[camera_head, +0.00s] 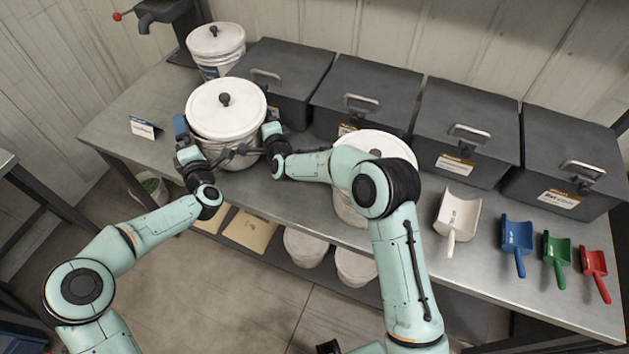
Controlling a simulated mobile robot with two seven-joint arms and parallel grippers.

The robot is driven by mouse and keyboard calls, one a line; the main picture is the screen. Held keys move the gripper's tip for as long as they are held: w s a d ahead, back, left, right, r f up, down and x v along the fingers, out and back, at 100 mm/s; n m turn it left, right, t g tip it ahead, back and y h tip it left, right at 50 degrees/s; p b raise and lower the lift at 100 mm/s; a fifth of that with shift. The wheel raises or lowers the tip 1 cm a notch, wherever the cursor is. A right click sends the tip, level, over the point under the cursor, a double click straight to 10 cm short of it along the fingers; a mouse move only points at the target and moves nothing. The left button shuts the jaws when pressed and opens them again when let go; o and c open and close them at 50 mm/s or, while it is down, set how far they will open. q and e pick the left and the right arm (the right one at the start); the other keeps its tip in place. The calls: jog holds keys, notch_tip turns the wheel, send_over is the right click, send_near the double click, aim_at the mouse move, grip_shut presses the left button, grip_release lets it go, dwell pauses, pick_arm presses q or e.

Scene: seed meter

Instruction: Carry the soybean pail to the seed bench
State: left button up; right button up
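A white lidded pail (226,112) with a dark knob is at the left part of the grey bench (125,107). My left gripper (182,136) is against its left side, and my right gripper (270,131) is against its right side. The fingers are small and partly hidden, so I cannot tell whether they are closed on the pail. The pail's label is not readable, and whether its base touches the bench is unclear. A second lidded pail (217,45) stands behind it. A third white lid (374,142) shows partly behind my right arm.
Several dark lidded bins (365,95) line the back of the bench. A white scoop (458,213) and blue (517,238), green (556,252) and red (594,266) scoops lie at the right. A small sign (145,128) stands at the left. White tubs (304,247) sit below.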

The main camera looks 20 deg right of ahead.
pick_arm(q)
jog(key=s, duration=1.1)
jog(key=shift+s+d+f, duration=0.15)
jog(key=shift+d, duration=0.05)
pick_arm(e)
jog(key=s+r, duration=0.2)
jog(key=s, duration=1)
jog(key=shift+d, duration=0.15)
jog(key=shift+f, duration=0.1)
